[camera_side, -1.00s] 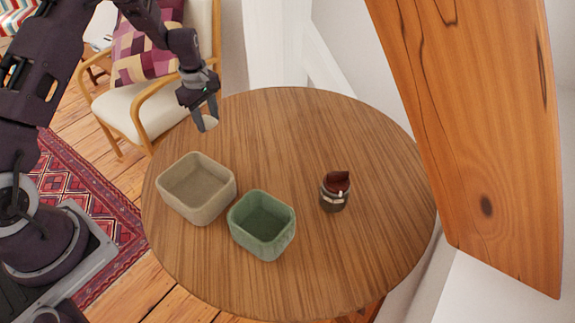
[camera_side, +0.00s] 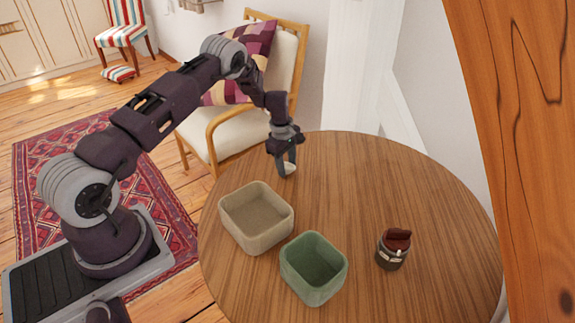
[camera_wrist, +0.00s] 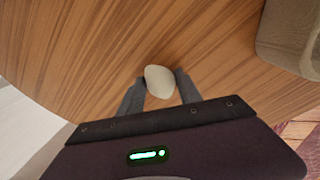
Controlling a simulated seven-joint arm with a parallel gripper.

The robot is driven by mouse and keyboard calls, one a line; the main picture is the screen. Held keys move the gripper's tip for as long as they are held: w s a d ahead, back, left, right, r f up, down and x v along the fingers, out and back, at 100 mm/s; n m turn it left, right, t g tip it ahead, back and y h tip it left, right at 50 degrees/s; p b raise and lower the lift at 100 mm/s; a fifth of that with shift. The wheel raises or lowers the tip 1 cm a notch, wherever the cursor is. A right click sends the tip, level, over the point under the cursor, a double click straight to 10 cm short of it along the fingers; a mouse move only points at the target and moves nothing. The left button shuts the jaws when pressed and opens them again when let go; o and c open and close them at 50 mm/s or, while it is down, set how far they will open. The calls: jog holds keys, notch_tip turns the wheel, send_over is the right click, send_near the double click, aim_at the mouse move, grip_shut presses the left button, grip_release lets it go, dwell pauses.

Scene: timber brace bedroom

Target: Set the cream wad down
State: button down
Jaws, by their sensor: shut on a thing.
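The cream wad (camera_wrist: 160,82) is a pale rounded lump between my fingertips in the wrist view. In the side view the wad (camera_side: 289,168) shows low between the fingers. My gripper (camera_side: 287,168) points down and is shut on it, over the far left part of the round wooden table (camera_side: 400,170). In the wrist view my gripper (camera_wrist: 158,88) has a finger on each side of the wad. I cannot tell whether the wad touches the tabletop.
A beige square bin (camera_side: 228,226) and a green square bin (camera_side: 300,285) stand empty on the table, nearer the camera. A dark jar (camera_side: 391,258) with a reddish-brown thing on top stands to the right. A cushioned chair (camera_side: 240,135) is behind the table. The table's far middle is clear.

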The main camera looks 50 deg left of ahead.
jog(key=shift+f, duration=0.1)
jog(key=c, duration=0.8)
grip_release()
